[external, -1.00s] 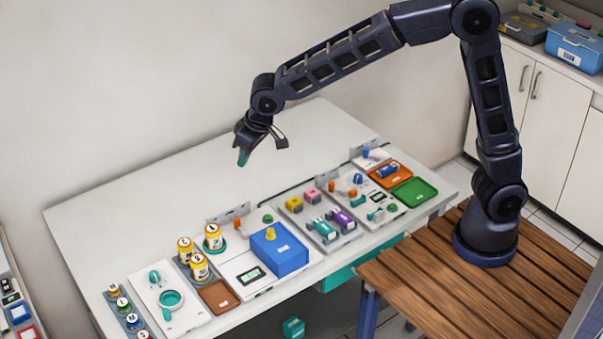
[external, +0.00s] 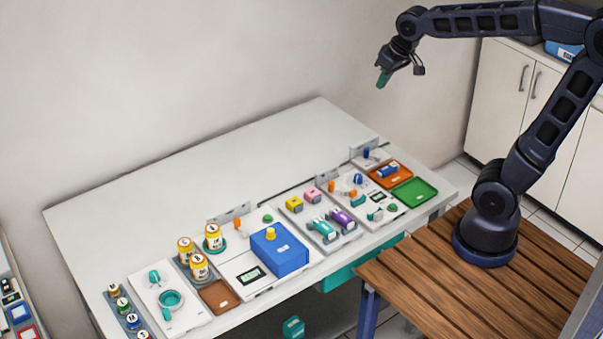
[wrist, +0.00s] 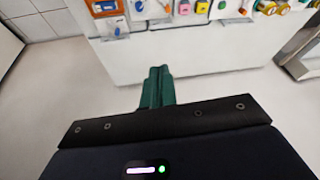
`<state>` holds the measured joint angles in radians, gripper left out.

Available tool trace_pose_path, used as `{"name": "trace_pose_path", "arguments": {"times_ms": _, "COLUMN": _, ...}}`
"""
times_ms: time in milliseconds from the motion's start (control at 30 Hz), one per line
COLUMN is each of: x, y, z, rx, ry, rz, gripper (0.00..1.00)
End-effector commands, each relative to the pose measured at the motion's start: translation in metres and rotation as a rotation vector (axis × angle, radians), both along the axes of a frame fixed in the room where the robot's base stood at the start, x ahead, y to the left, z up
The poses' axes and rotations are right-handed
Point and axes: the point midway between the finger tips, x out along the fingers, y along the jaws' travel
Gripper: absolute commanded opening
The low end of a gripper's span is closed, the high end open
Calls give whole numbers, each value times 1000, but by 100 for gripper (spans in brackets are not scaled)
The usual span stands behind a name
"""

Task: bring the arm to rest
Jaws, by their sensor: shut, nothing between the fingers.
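My gripper (external: 382,79) is up in the air in the external view, high above the back right end of the white table (external: 130,220). Its teal fingers are together and hold nothing. In the wrist view the closed fingers (wrist: 157,85) point toward the table's side and the pale floor. My arm is bent, with its upper part drawn back over the wooden platform (external: 440,285) that carries my base. Part of the arm runs out of the external view at the upper right.
On the table stand a blue box (external: 280,252), yellow jars (external: 199,268), a green tray (external: 414,191) and an orange tray (external: 391,173). The table's back half is bare. White cabinets (external: 530,110) stand behind my arm at the right.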

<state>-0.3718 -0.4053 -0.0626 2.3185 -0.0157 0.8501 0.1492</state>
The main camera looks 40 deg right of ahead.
Motion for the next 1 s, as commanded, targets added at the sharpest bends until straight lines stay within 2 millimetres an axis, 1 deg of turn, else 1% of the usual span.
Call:
{"name": "trace_pose_path", "arguments": {"times_ms": 33, "x": -12, "y": -17, "z": 1, "rx": -2, "ry": -7, "rz": -23, "gripper": 0}}
{"name": "trace_pose_path", "arguments": {"times_ms": 200, "x": -53, "y": -59, "z": -2, "rx": -18, "ry": -19, "rz": -78, "gripper": 0}}
{"name": "trace_pose_path", "arguments": {"times_ms": 333, "x": -85, "y": -85, "z": -8, "rx": -34, "ry": -28, "rz": -121, "gripper": 0}}
{"name": "trace_pose_path", "arguments": {"times_ms": 400, "x": -100, "y": -95, "z": -12, "rx": -42, "ry": -30, "rz": -140, "gripper": 0}}
{"name": "trace_pose_path", "arguments": {"times_ms": 500, "x": -117, "y": -105, "z": -18, "rx": -53, "ry": -34, "rz": -161, "gripper": 0}}
{"name": "trace_pose_path", "arguments": {"times_ms": 600, "x": -127, "y": -110, "z": -21, "rx": -59, "ry": -34, "rz": -175, "gripper": 0}}
{"name": "trace_pose_path", "arguments": {"times_ms": 700, "x": -132, "y": -113, "z": -24, "rx": -64, "ry": -33, "rz": -181, "gripper": 0}}
{"name": "trace_pose_path", "arguments": {"times_ms": 1000, "x": -133, "y": -113, "z": -24, "rx": -64, "ry": -33, "rz": -181, "gripper": 0}}
